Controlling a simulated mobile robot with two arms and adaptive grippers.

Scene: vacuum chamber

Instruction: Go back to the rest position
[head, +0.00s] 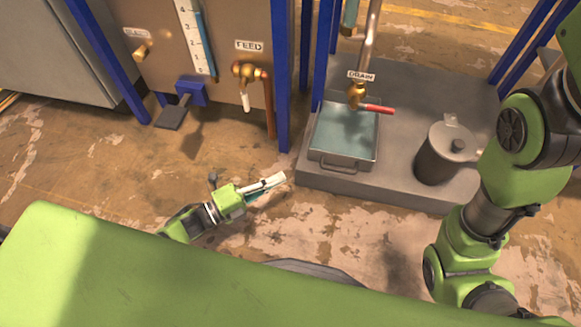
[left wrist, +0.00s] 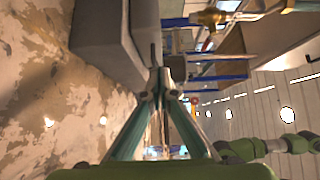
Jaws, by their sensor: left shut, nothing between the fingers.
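My left gripper (head: 280,180) reaches forward from the green body at the bottom of the head view, low in front of the grey plinth. Its light fingers are together with nothing between them. In the left wrist view the two fingers (left wrist: 158,82) meet at their tips beside the plinth's grey side. My right arm (head: 490,205) rises along the right side of the head view, and its gripper is outside the picture.
The grey plinth (head: 400,75) carries a water-filled tray (head: 348,163) under the red-handled drain valve (head: 375,108), and a lidded grey canister (head: 440,160). Bare floor (head: 90,160) lies left of my gripper.

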